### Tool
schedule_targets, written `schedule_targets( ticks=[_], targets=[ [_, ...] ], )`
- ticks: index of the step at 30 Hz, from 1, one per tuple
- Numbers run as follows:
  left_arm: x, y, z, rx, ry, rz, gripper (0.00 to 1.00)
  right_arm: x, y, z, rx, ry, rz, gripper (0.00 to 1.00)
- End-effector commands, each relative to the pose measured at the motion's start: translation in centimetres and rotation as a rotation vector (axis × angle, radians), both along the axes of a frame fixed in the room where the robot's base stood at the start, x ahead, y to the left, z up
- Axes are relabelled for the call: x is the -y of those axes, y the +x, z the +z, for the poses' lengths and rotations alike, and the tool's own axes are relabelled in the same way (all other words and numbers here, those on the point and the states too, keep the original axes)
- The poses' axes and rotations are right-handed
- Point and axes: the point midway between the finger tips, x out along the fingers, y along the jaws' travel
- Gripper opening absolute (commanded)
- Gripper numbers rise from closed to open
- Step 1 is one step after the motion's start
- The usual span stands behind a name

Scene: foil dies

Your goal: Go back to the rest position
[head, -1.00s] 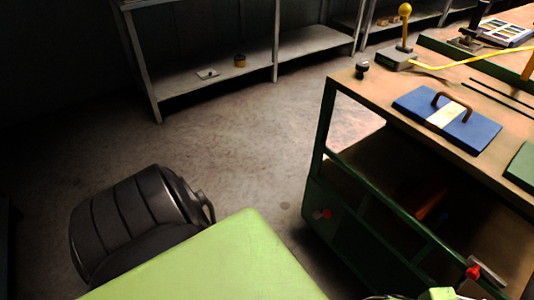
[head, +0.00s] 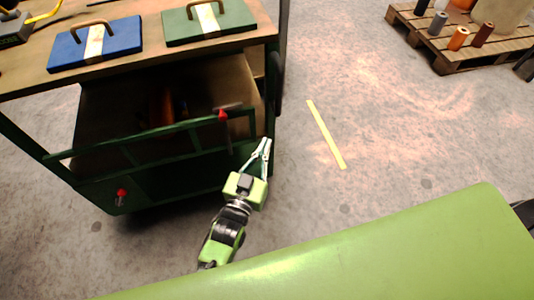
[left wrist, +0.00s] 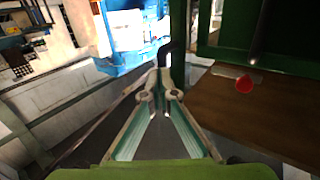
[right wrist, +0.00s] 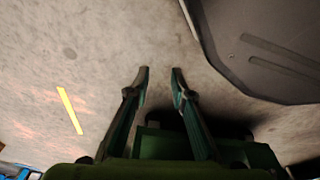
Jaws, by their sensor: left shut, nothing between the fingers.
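My left gripper (head: 267,146) points up and away in the head view, beside the front right corner of the green workbench cart (head: 190,125). In the left wrist view its fingers (left wrist: 160,92) meet at the tips with nothing between them. A brown shelf of the cart shows to their right. My right gripper (right wrist: 160,72) is not in the head view. In the right wrist view its two fingertips stand apart, empty, over the concrete floor.
A blue die (head: 70,52) and a green die (head: 180,30), both with handles, lie on the cart top. Red knobs (head: 222,115) stick out at the cart's front. A pallet (head: 440,57) with several spools stands back right. Floor with a yellow strip (head: 326,135) is clear between.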

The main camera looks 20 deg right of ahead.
Motion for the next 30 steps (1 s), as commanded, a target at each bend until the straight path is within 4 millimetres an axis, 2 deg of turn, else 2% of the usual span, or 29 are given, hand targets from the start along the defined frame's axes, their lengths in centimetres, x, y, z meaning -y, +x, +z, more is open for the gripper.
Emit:
schedule_targets(
  ticks=[3, 6, 14, 17, 20, 23, 26, 30],
  targets=[
    [0.0, -1.7, 0.0, -0.002, 0.000, 0.000, 0.00, 0.0, -0.4, -0.4, -0.004, 0.000, 0.001, 0.22],
    [0.0, -2.3, -0.1, -0.001, 0.002, -0.001, 0.00, 0.1, -0.6, -0.6, -0.005, 0.000, 0.001, 0.22],
    [-0.1, -2.6, -0.1, -0.004, 0.004, 0.001, 0.00, 0.0, -0.5, -0.7, -0.004, 0.000, 0.001, 0.22],
    [-1.1, -2.4, -0.6, -0.038, 0.022, 0.019, 0.00, -0.1, 0.0, 0.2, 0.003, 0.002, 0.000, 0.22],
    [-3.5, -2.1, -1.7, -0.124, 0.065, 0.057, 0.00, -0.2, 1.2, 2.3, 0.016, 0.002, -0.002, 0.22],
    [-7.1, -2.3, -3.3, -0.250, 0.126, 0.108, 0.00, -0.4, 2.5, 5.3, 0.030, 0.005, -0.005, 0.22],
    [-11.2, -3.4, -4.7, -0.388, 0.189, 0.162, 0.00, -0.5, 3.6, 8.9, 0.045, 0.006, -0.007, 0.22],
    [-17.2, -6.2, -6.1, -0.583, 0.273, 0.232, 0.00, -0.6, 4.5, 13.9, 0.065, 0.007, -0.011, 0.22]
  ],
)
